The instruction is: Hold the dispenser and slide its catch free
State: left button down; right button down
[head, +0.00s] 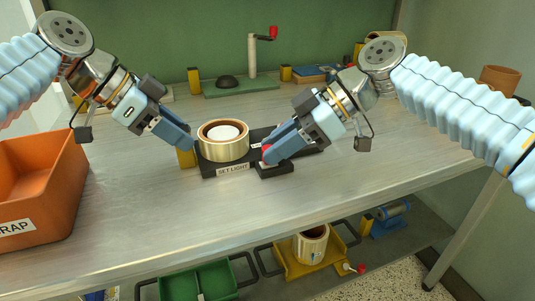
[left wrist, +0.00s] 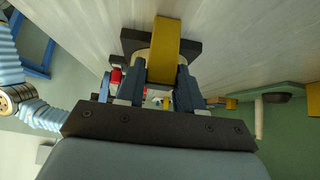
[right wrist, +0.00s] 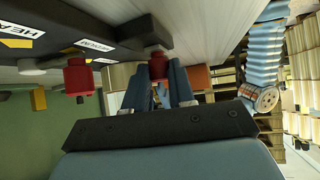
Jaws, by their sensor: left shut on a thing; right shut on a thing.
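My right gripper (head: 267,156) is shut on a red catch knob (right wrist: 158,66) at the dispenser's right. A second red knob (right wrist: 78,76) shows beside it in the right wrist view. The fingers partly hide the held knob.
An orange bin (head: 40,190) stands at the left front. A green fixture with a red-handled crank (head: 252,58) stands at the back. Green (head: 205,280) and yellow (head: 290,262) trays sit on a lower shelf. The bench front is clear.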

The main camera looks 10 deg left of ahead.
jog(key=shift+w+d, duration=0.35)
jog(key=shift+d, duration=0.2)
jog(key=shift+w+d, duration=0.25)
jog(key=shift+d, duration=0.1)
dwell(0.3)
jog(key=c, duration=0.9)
grip_release()
jog(key=shift+o, duration=0.2)
jog(key=v, duration=1.2)
